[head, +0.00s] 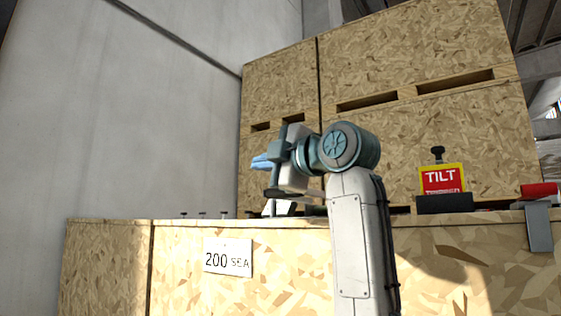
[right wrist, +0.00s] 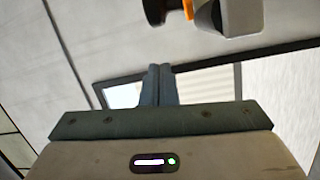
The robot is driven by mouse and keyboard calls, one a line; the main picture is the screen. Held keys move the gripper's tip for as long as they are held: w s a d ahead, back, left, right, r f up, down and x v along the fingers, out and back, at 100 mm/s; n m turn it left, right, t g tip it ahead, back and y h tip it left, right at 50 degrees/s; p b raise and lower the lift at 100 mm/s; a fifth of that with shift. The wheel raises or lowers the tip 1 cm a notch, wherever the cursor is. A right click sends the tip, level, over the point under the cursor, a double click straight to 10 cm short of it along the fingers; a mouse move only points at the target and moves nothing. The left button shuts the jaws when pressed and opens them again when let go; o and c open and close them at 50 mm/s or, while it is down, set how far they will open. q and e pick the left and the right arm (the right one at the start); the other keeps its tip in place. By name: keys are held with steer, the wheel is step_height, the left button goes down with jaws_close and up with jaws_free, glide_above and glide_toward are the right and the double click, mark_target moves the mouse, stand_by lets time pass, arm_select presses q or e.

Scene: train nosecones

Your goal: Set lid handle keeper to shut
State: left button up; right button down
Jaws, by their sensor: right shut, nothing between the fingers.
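I cannot pick out the lid handle keeper for certain in either view. My right gripper (head: 260,162) is raised above the top edge of a wooden crate (head: 180,270) in the head view, pointing left. In the right wrist view its two blue-grey fingers (right wrist: 157,85) are pressed together with nothing between them. Beyond them, at the top of that view, is a dark round knob (right wrist: 155,12) beside an orange piece and a grey rounded part (right wrist: 242,15), apart from the fingers and cut off by the frame. My left gripper is not in view.
The crate front bears a "200 SEA" label (head: 228,257). Small pegs (head: 202,215) stand along its top edge. A red and yellow TILT sign (head: 442,179) stands at right, near a red piece on a grey bracket (head: 539,228). Taller wooden panels (head: 420,45) rise behind.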

steer(key=d, duration=0.1)
steer(key=w+d+p, duration=0.1)
steer(key=w+d, duration=0.1)
steer(key=shift+w+d+f, duration=0.1)
steer(key=shift+d+f, duration=0.2)
steer(key=shift+f, duration=0.1)
steer(key=shift+w+d, duration=0.2)
steer(key=shift+d, duration=1.15)
steer(key=shift+w+d+p, duration=0.2)
steer(key=shift+w+d, duration=0.35)
steer(key=shift+d, duration=0.3)
steer(key=shift+w+d+p, duration=0.15)
steer(key=shift+w+d, duration=0.35)
steer(key=shift+d, duration=0.35)
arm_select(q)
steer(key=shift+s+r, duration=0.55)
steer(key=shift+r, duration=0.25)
arm_select(e)
steer(key=shift+r, duration=0.1)
